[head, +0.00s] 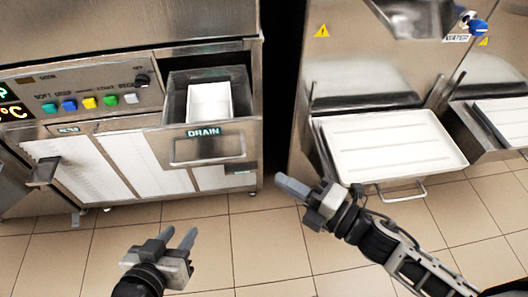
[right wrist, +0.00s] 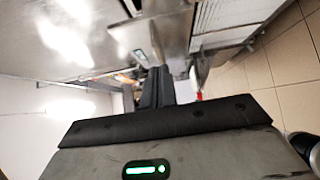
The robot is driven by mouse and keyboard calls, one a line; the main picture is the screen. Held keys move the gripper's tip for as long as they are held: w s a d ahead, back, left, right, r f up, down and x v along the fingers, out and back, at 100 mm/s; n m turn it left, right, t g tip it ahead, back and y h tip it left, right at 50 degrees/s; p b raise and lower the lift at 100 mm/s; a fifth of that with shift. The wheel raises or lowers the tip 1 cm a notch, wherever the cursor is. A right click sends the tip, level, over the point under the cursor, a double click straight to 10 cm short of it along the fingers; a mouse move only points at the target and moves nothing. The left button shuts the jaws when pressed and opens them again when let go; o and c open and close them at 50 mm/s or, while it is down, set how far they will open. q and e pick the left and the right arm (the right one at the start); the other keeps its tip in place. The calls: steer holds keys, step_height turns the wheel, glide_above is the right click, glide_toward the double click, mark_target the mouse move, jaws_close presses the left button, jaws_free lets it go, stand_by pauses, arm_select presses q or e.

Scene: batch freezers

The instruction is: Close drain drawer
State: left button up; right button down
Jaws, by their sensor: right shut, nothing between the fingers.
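A control panel (head: 85,95) with coloured buttons is left of the drawer. White vented panels (head: 75,165) lie below it. A second machine at right holds a white tray (head: 394,146) with a handle. A dark gap separates the machines. The tiled floor (head: 235,235) in front is clear.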

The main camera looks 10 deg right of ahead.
mark_target(249, 145)
steer(key=x, duration=0.5)
steer(key=shift+w+a+r, duration=0.1)
steer(key=shift+w+a, duration=0.1)
steer(key=shift+w, duration=0.2)
steer(key=shift+w+d, duration=0.1)
steer(key=shift+w, duration=1.6)
